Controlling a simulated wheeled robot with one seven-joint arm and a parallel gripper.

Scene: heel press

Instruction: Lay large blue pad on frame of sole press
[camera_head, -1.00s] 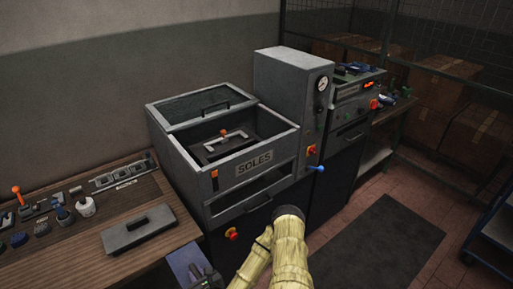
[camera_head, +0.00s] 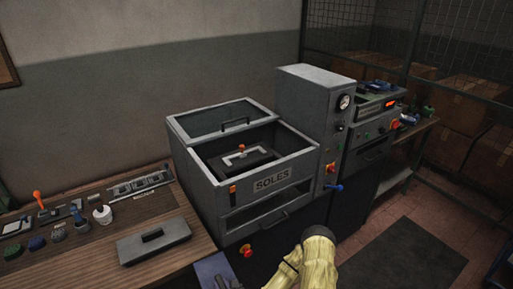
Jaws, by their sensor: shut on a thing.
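A flat blue-grey slab, the large blue pad (camera_head: 207,266), shows at the bottom edge, in front of the table and partly cut off. My gripper (camera_head: 222,282) is only partly in view there; its grey fingers are shut on the pad. The sole press (camera_head: 272,183) stands at the centre, marked SOLES. Its top is open and the glazed lid lies back. Inside is a dark frame (camera_head: 215,165) with a plate that has a white handle with orange ends (camera_head: 243,153). The pad is low, in front and left of the press, apart from it.
A grey box with a handle (camera_head: 154,241) lies on the wooden table (camera_head: 90,266) left of the press. Beyond it are small coloured parts and an orange lever (camera_head: 38,199). A control column (camera_head: 312,98) and a second machine (camera_head: 378,130) stand right. A blue-knobbed lever (camera_head: 334,187) juts forward.

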